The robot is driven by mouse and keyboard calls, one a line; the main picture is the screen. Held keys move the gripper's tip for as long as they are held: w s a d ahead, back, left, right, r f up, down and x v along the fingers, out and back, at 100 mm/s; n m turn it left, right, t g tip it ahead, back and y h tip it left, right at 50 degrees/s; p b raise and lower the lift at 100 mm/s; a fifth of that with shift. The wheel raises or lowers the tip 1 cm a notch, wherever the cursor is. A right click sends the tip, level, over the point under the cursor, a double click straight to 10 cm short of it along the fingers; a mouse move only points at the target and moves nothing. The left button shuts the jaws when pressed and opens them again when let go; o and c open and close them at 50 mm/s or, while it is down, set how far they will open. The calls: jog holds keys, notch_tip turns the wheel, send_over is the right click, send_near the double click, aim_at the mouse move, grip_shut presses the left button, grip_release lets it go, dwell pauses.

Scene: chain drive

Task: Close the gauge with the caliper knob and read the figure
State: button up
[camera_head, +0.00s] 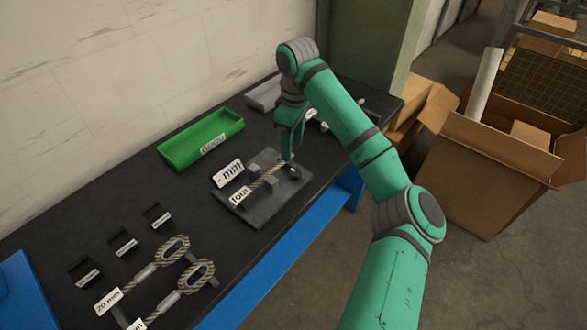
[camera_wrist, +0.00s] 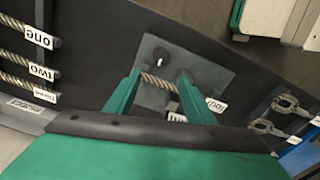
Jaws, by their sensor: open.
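The gauge is a grey plate (camera_head: 272,200) on the dark bench, also in the wrist view (camera_wrist: 208,72). Two grey blocks stand on it, and a sign (camera_head: 228,173) reads "- mm" with no figure. A rope (camera_head: 268,177) lies across the plate between the blocks; its white tag (camera_head: 240,196) seems to read "four". A dark round knob (camera_head: 295,173) sits at the plate's right end; it shows in the wrist view (camera_wrist: 161,56) beyond my fingertips. My gripper (camera_head: 288,157) is open and empty above the plate, its fingers (camera_wrist: 158,76) either side of the rope in the wrist view.
A green tray (camera_head: 202,139) stands behind the gauge. Looped ropes (camera_head: 170,250) with mm tags and several small black holders (camera_head: 123,243) lie at the front left. Ropes tagged one, two and three show in the wrist view (camera_wrist: 18,55). Cardboard boxes (camera_head: 485,170) stand right of the bench.

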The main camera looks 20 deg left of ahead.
aim_at(294, 172)
jog(key=shift+h, duration=0.3)
jog(key=f, duration=0.9)
jog(key=shift+d, duration=0.35)
jog(key=shift+d+f, duration=0.15)
jog(key=shift+f, duration=0.1)
jog(key=shift+s+f, duration=0.1)
jog(key=shift+f, duration=0.1)
jog(key=shift+s+a+f, duration=0.1)
jog(key=shift+s+a, duration=0.05)
jog(key=shift+a, duration=0.25)
jog(key=shift+d, duration=0.25)
jog(key=c, duration=1.1)
jog(key=shift+o, duration=0.2)
